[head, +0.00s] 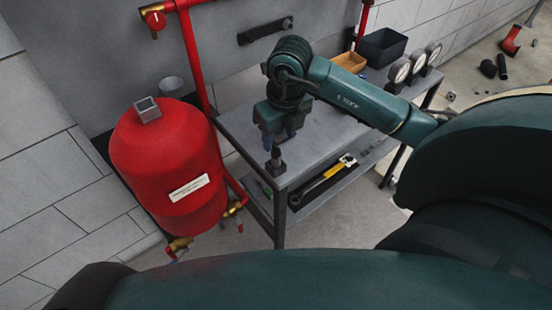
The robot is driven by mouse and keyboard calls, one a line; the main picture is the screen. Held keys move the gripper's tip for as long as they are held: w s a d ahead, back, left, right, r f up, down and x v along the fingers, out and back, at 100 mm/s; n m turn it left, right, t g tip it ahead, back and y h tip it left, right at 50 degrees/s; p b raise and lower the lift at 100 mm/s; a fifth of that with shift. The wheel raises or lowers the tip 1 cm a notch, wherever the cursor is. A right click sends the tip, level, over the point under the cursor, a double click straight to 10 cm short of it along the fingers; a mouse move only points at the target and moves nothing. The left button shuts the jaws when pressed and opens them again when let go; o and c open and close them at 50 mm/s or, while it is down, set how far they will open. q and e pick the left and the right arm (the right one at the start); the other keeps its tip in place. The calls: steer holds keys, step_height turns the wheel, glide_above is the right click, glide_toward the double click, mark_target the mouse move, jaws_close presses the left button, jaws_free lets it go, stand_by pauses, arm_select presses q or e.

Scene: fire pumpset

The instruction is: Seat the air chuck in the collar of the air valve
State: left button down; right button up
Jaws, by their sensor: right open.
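My right gripper (272,140) points down over the near left corner of the grey bench, open. A small dark fitting (276,162) stands upright on that corner, just below the fingers; it may be the air chuck, but it is too small to be sure. I cannot tell whether the fingers touch it. The red tank (165,160) stands left of the bench, with a small grey box (147,109) on top and brass valves (178,244) low down. I cannot pick out the air valve or its collar for certain. My left gripper is out of view.
The grey bench (318,152) has a lower shelf with a yellow-handled wrench (335,174). At its back stand an orange tray (349,62), a dark bin (382,47) and several gauges (399,71). A red pipe (194,60) rises behind the tank.

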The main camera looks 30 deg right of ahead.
mark_target(276, 151)
steer(key=shift+w+a+f+p, duration=0.1)
steer(key=shift+w+f+p, duration=0.15)
steer(key=shift+f, duration=1.35)
steer(key=shift+w+a+f+p, duration=0.1)
steer(key=shift+w+f, duration=0.1)
steer(key=shift+f, duration=1.35)
jaws_close()
